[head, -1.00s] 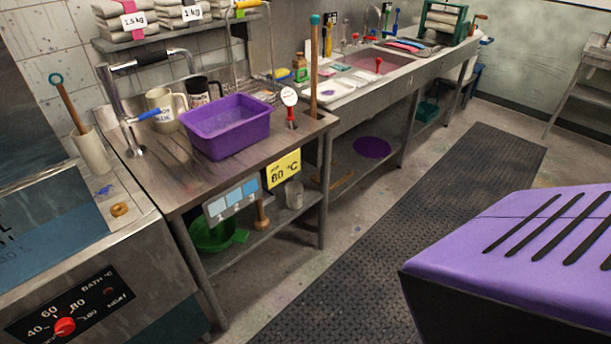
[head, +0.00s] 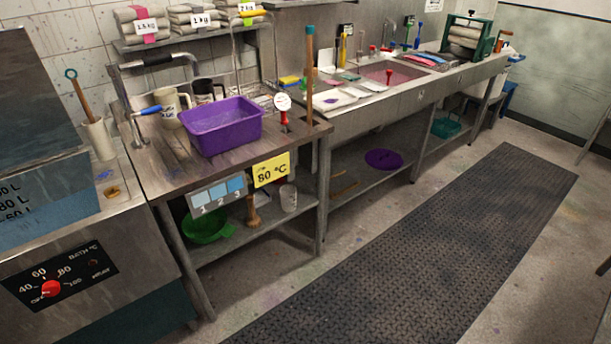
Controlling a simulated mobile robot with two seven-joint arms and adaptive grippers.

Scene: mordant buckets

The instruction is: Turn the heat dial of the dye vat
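The dye vat (head: 130,262) is a steel unit at the lower left. Its black dial panel (head: 75,262) is marked OFF, 40, 60, 80, 100, BATH °C and HEAT. The red heat dial (head: 51,288) sits at the centre of the scale; its exact pointing is too small to tell. A yellow sign (head: 271,171) reading 80 °C hangs on the front of the bench to the right. Neither of my grippers shows in the head view.
A sink counter (head: 340,118) runs along the wall. A dark rubber mat (head: 430,240) covers clear floor in front.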

